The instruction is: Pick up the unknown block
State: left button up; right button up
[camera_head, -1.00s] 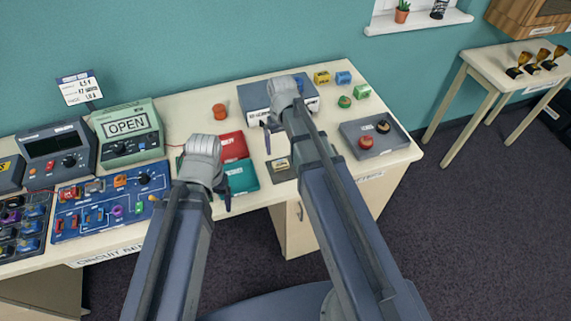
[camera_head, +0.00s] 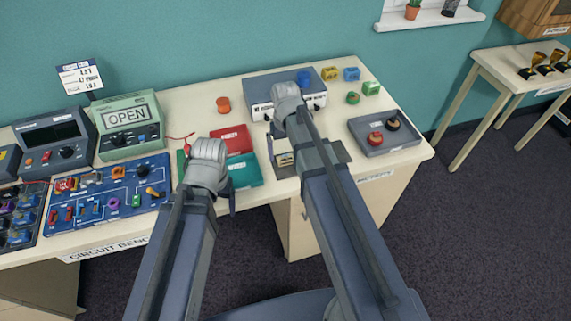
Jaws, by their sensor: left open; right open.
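No object in the head view is clearly marked as the unknown block. Candidates are the orange cylinder (camera_head: 223,105) on the bench, the blue cylinder (camera_head: 304,78) on the grey device (camera_head: 258,91), and yellow (camera_head: 330,73), blue (camera_head: 351,74) and green (camera_head: 371,88) blocks at the back right. My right gripper (camera_head: 280,128) is open, over the device's front edge; its wrist hides part of the device. My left gripper (camera_head: 210,180) is open beside the red (camera_head: 236,138) and teal (camera_head: 246,170) booklets. Both grippers look empty; their fingertips are partly hidden.
A grey tray (camera_head: 385,149) at the right holds red and dark round pieces. A green meter (camera_head: 128,124) reading OPEN and a blue circuit board (camera_head: 105,205) fill the left. Bench surface around the orange cylinder is clear. A trophy table (camera_head: 505,72) stands far right.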

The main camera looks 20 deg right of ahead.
pick_arm(q)
notch_tip(320, 180, down, 2)
jog(key=shift+f+b, duration=0.15)
jog(key=shift+b, duration=0.5)
pick_arm(e)
notch_tip(320, 180, down, 2)
jog(key=shift+f, duration=0.2)
jog(key=shift+r, duration=0.1)
jog(key=c, duration=1.4)
jog(key=shift+r, duration=0.1)
